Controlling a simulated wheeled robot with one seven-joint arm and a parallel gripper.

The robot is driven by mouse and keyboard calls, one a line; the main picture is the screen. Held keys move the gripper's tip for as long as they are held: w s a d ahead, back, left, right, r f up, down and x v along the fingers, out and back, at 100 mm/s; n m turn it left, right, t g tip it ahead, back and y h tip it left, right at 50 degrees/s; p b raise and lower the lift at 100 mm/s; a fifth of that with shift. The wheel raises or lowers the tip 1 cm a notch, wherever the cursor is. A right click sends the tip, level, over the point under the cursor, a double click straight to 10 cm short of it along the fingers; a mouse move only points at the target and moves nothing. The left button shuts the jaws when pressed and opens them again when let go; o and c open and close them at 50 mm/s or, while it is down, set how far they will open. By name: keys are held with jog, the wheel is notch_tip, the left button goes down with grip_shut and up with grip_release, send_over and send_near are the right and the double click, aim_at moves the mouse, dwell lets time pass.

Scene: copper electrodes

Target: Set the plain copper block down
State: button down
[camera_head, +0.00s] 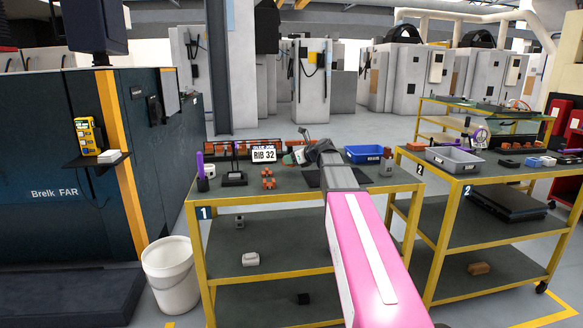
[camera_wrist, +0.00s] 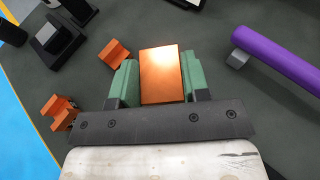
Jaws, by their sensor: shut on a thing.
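The plain copper block (camera_wrist: 168,75) is a smooth, shiny orange-copper rectangle in the wrist view. My gripper (camera_wrist: 160,80) has green fingers closed on its left and right sides. In the head view my gripper (camera_head: 298,157) is over the back part of table 1 (camera_head: 232,192), and the block cannot be made out there. Dark tabletop lies beneath the block in the wrist view. I cannot tell whether the block touches it.
Notched orange pieces (camera_wrist: 115,53) and (camera_wrist: 60,110) lie left of the block. A purple bar (camera_wrist: 285,60) lies to its right. A screen reading RIB 32 (camera_head: 264,154) and a blue bin (camera_head: 363,152) stand on table 1. Table 2 holds a grey tray (camera_head: 455,164).

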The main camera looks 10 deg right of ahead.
aim_at(292, 165)
jog(key=shift+f, duration=1.6)
jog(key=shift+f, duration=0.15)
jog(key=c, duration=0.6)
grip_release()
